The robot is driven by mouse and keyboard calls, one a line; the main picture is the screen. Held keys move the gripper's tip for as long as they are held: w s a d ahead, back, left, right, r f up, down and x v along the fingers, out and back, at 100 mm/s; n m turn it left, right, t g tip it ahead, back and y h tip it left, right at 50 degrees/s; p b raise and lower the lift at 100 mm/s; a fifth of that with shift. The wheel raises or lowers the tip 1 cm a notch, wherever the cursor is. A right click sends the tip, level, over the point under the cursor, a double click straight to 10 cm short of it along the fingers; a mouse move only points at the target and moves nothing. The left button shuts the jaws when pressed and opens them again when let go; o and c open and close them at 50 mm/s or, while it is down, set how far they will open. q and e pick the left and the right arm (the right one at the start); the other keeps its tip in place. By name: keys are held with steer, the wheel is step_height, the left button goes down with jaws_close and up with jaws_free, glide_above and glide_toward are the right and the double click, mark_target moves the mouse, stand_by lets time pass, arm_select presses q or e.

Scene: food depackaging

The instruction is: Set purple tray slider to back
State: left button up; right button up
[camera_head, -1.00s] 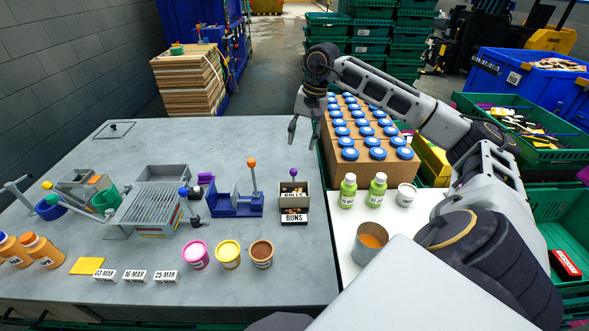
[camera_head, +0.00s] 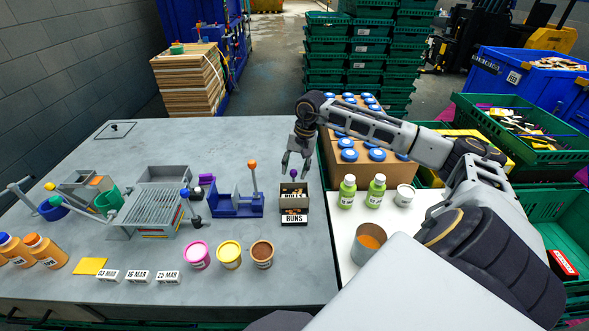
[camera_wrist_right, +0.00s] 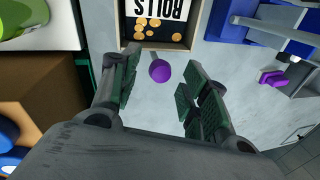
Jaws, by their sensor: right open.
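The purple slider knob (camera_head: 294,173) stands on a short stem at the back of a small dark tray box (camera_head: 293,217) labelled ROLLS and BUNS, right of the table's middle. My right gripper (camera_head: 296,168) is open and empty, pointing down just behind the box, close to the knob. In the right wrist view, the knob (camera_wrist_right: 160,71) appears between the two open fingers (camera_wrist_right: 160,75), beside the edge of the box (camera_wrist_right: 152,43). I cannot tell whether the fingertips are down at the knob's height. My left gripper is out of view.
A blue fixture (camera_head: 232,205) with an orange-knobbed lever (camera_head: 252,164) stands left of the box. Two green bottles (camera_head: 347,190) and a carton (camera_head: 376,168) of blue-capped items are to the right. Several tubs, including a brown one (camera_head: 262,254), stand in front.

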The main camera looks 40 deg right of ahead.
steer(key=shift+w+a+f, duration=0.1)
steer(key=shift+f, duration=0.6)
jaws_close()
